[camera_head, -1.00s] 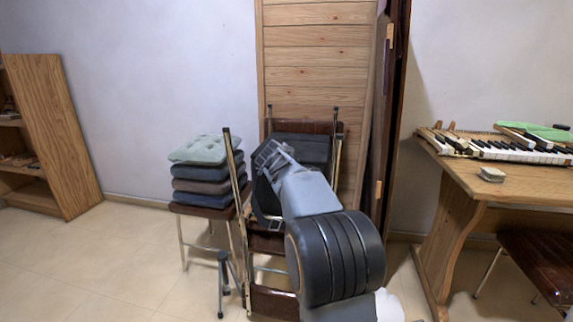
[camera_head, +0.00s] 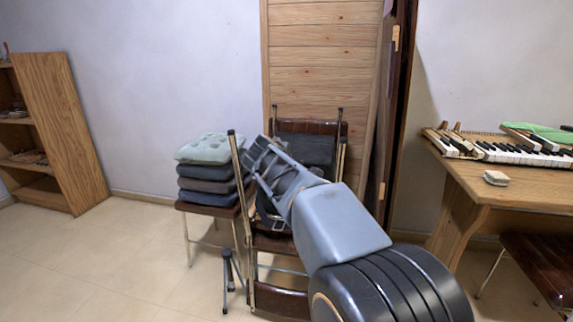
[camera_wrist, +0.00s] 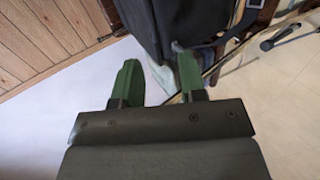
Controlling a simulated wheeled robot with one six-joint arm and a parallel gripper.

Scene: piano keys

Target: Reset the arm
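My gripper (camera_head: 258,160) shows at the end of my raised arm in the head view, in front of the stacked chairs. In the wrist view its two green fingers (camera_wrist: 159,82) stand well apart with nothing held between them. Beyond the fingers there is a dark bag or cushion (camera_wrist: 172,22) and pale floor. I cannot tell how far the fingers are from the bag.
Stacked chairs (camera_head: 280,300) and a stool with several cushions (camera_head: 205,150) stand near my arm. A wooden desk (camera_head: 480,190) with piano keys (camera_head: 510,152) is at the right. A bookshelf (camera_head: 65,130) stands at the left. Floor (camera_head: 130,260) at the front left is clear.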

